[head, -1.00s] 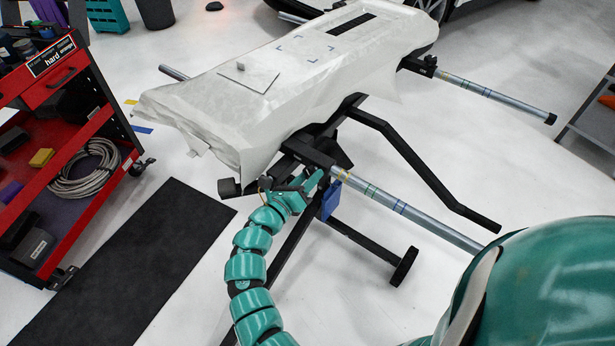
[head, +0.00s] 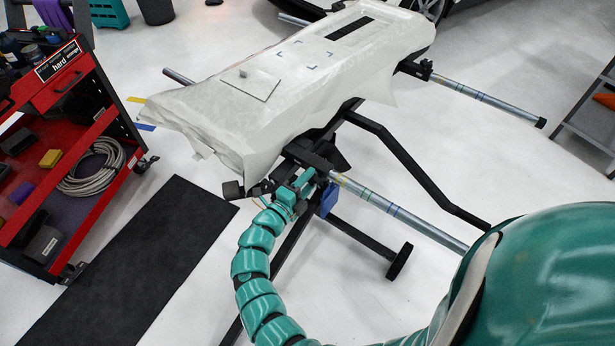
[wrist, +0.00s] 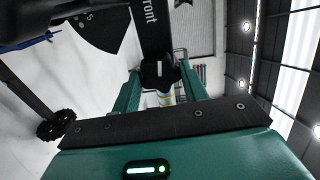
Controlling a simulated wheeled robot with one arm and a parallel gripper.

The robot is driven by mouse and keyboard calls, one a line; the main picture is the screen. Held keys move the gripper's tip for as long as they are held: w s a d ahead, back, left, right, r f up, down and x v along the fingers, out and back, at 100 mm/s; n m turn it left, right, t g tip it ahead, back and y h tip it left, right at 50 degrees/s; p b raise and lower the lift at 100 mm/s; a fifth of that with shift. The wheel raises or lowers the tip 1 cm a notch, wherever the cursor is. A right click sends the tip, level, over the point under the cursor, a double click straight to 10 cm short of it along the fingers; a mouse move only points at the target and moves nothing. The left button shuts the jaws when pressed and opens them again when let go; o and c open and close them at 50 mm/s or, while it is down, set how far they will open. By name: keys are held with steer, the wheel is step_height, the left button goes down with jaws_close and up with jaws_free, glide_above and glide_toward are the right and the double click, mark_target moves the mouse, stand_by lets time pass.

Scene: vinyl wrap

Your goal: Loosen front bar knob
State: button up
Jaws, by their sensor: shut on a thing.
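The front bar is a silver tube (head: 400,215) with yellow, green and blue bands. It runs from a black clamp (head: 308,158) under the wrapped panel. In the wrist view, a black arm marked "Front" (wrist: 150,25) rises above the black knob (wrist: 160,73), which bears a white mark. The knob sits between my two teal fingers. My gripper (head: 306,180) is at the clamp in the head view, and also shows in the wrist view (wrist: 160,88), shut on the knob. My gripper hides the knob in the head view.
A white-wrapped panel (head: 270,85) lies on the black stand, whose bent leg (head: 420,170) reaches right. A blue piece (head: 328,200) hangs beside my gripper. A red tool cart (head: 60,150) stands left, near a black mat (head: 130,265). White floor is open at the right.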

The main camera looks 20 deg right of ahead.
steer(key=shift+n+p, duration=5.55)
steer(key=shift+n, duration=2.55)
steer(key=o, duration=1)
steer(key=shift+a, duration=0.15)
steer(key=shift+b+v, duration=1.5)
steer(key=shift+v, duration=7.1)
steer(key=shift+r, duration=0.1)
